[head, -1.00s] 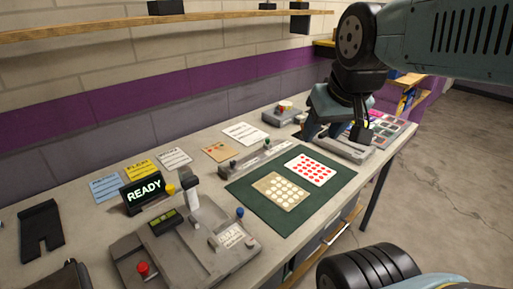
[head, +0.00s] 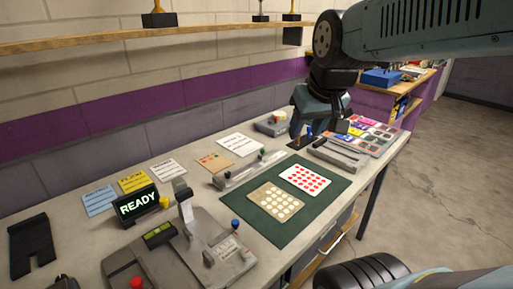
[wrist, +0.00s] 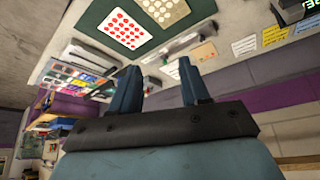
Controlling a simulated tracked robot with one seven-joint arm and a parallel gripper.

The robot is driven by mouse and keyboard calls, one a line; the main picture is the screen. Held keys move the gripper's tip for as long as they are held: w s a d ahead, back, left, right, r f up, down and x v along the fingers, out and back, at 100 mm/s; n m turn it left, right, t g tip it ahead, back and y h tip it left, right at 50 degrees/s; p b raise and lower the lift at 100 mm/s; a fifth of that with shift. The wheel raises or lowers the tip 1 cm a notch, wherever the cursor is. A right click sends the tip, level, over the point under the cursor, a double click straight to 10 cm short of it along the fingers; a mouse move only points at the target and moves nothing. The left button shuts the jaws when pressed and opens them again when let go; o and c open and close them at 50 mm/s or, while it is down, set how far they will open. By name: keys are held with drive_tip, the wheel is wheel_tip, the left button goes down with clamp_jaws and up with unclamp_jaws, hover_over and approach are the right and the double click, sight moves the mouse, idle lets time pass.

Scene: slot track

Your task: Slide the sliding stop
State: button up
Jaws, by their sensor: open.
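My gripper (head: 316,132) is open and empty over the far part of the bench. Its two fingers (wrist: 157,75) stand apart in the wrist view. Beside it, toward the front, is a grey slotted block (head: 338,154); it also shows left of the fingers in the wrist view (wrist: 90,55). A long grey rail (head: 243,172) with a green knob and a darker knob lies left of the gripper, behind the green mat. I cannot tell for sure which of these bears the sliding stop. A small dark plate (head: 299,143) with a blue and orange part is partly hidden by the fingers.
A green mat (head: 250,222) with two dotted cards lies mid-bench. A grey machine (head: 190,250) and a READY display (head: 138,204) stand at the near left. A grey box (head: 270,125) and a tray of coloured squares (head: 372,134) flank the gripper. A wooden shelf (head: 150,28) runs above.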

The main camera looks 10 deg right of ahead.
drive_tip(key=w+f+n, duration=0.1)
drive_tip(key=w+f, duration=0.1)
drive_tip(key=w, duration=0.6)
drive_tip(key=w+f, duration=0.2)
drive_tip(key=w, duration=0.7)
drive_tip(key=n+g, duration=0.1)
approach(263, 150)
drive_tip(key=shift+y, duration=0.4)
drive_tip(key=x, duration=0.8)
drive_tip(key=shift+w+d+f, duration=0.25)
drive_tip(key=shift+f, duration=0.15)
drive_tip(key=shift+c, duration=0.4)
clamp_jaws()
